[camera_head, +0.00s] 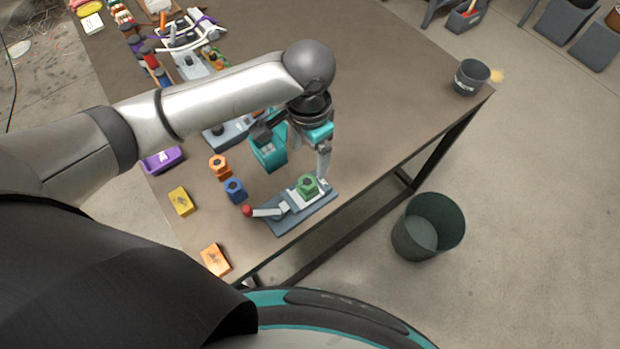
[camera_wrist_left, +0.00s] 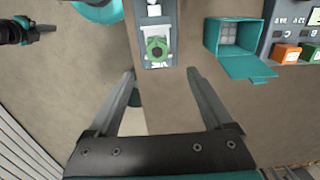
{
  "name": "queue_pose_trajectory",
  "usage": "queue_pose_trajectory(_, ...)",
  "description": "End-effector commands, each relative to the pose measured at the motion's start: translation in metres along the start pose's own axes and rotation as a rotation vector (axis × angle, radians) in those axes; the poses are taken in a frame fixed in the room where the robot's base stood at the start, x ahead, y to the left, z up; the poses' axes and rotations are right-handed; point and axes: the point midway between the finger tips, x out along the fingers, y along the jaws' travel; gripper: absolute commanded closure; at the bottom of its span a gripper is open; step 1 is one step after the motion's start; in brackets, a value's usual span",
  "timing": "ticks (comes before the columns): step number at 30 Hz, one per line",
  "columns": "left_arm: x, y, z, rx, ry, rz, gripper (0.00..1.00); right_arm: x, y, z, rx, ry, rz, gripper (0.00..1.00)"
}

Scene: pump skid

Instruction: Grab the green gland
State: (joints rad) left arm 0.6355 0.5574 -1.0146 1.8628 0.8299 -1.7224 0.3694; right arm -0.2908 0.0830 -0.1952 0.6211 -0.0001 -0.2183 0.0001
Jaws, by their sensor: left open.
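The green gland (camera_head: 307,186) sits upright on the light block of a grey fixture plate (camera_head: 285,222) near the table edge. In the left wrist view the gland (camera_wrist_left: 157,49) lies ahead of the fingertips, on the line between them. My left gripper (camera_head: 324,164) points down beside the gland, on its far side in the head view. In the left wrist view its two fingers (camera_wrist_left: 161,71) are spread with nothing between them. A dark shape with teal bits at the left of that view looks like my right gripper (camera_wrist_left: 38,30); its jaws are too small to read.
A lever with a red knob (camera_head: 247,210) sticks out from the fixture. A teal open box (camera_head: 269,152) stands behind it. Orange (camera_head: 220,166), blue (camera_head: 235,190) and yellow (camera_head: 180,201) blocks lie to the left. A dark bin (camera_head: 428,228) stands on the floor.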

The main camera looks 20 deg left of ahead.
Motion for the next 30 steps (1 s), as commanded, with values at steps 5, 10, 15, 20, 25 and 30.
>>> queue_pose_trajectory(5, 0.043, 0.0, 0.001, -0.002, -0.004, 0.0, 0.15, 0.008, -0.006, 0.029, -0.004, -0.046, -0.008, 1.0)
queue_pose_trajectory(10, 0.069, 0.0, 0.001, -0.003, -0.002, 0.0, 0.15, 0.013, -0.005, 0.021, -0.005, -0.033, -0.007, 1.0)
queue_pose_trajectory(15, 0.079, 0.0, 0.001, -0.002, -0.001, -0.001, 0.15, 0.015, -0.003, 0.002, -0.006, 0.001, -0.004, 1.0)
queue_pose_trajectory(20, 0.098, 0.002, 0.007, -0.002, -0.003, 0.0, 0.15, 0.018, -0.005, 0.0, -0.005, 0.005, -0.006, 1.0)
queue_pose_trajectory(25, 0.122, 0.004, 0.009, -0.002, -0.001, -0.001, 0.15, 0.024, -0.007, 0.004, -0.004, 0.0, -0.008, 1.0)
queue_pose_trajectory(30, 0.129, 0.004, 0.009, -0.001, 0.001, -0.002, 0.15, 0.024, -0.008, 0.009, -0.003, -0.01, -0.01, 1.0)
